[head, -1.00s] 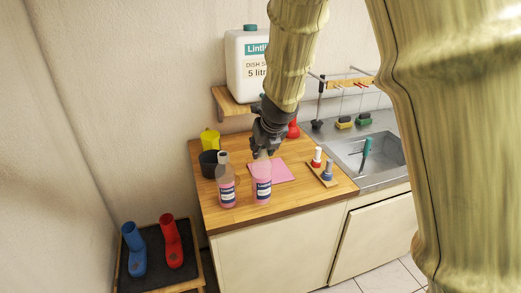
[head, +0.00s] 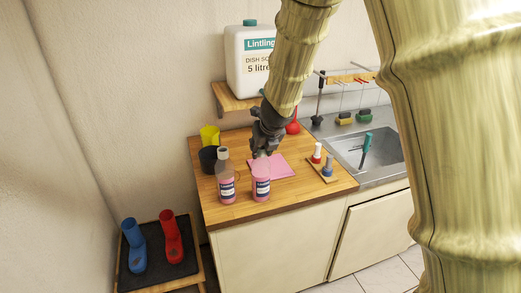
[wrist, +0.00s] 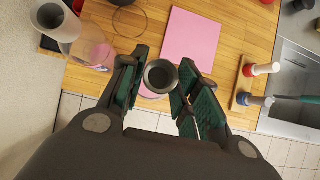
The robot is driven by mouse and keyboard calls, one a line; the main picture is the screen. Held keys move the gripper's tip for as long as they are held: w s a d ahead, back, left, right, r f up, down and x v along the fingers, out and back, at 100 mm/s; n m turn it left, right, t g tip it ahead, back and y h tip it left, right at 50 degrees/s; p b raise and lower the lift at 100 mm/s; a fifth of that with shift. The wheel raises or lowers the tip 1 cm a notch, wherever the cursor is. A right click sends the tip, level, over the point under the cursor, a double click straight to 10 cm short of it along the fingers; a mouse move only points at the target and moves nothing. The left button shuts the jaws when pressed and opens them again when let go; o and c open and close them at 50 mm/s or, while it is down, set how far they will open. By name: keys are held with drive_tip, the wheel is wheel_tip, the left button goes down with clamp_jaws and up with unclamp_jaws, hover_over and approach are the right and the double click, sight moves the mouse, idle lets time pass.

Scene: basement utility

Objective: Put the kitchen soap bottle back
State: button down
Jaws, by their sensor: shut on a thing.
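Two clear soap bottles with pink liquid and dark labels are at the front left of the wooden counter. My gripper (head: 262,153) is shut on the upper part of the right-hand soap bottle (head: 261,185), which is upright. In the wrist view its round dark top (wrist: 160,76) sits between the fingers. I cannot tell whether its base touches the counter. The other soap bottle (head: 226,187), with a grey cap, stands just left of it, apart from my gripper. It also shows at the left of the wrist view (wrist: 100,56).
A pink cloth (head: 271,166) lies behind the held bottle. A black pot (head: 208,160) and yellow cup (head: 209,136) stand at the back left. A wooden stand with brushes (head: 322,170) is right, beside the sink (head: 381,150). A large white jug (head: 243,75) is on the shelf.

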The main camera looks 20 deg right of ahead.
idle(0.3)
drive_tip(key=c, duration=1.1)
unclamp_jaws()
drive_tip(key=shift+o, duration=0.2)
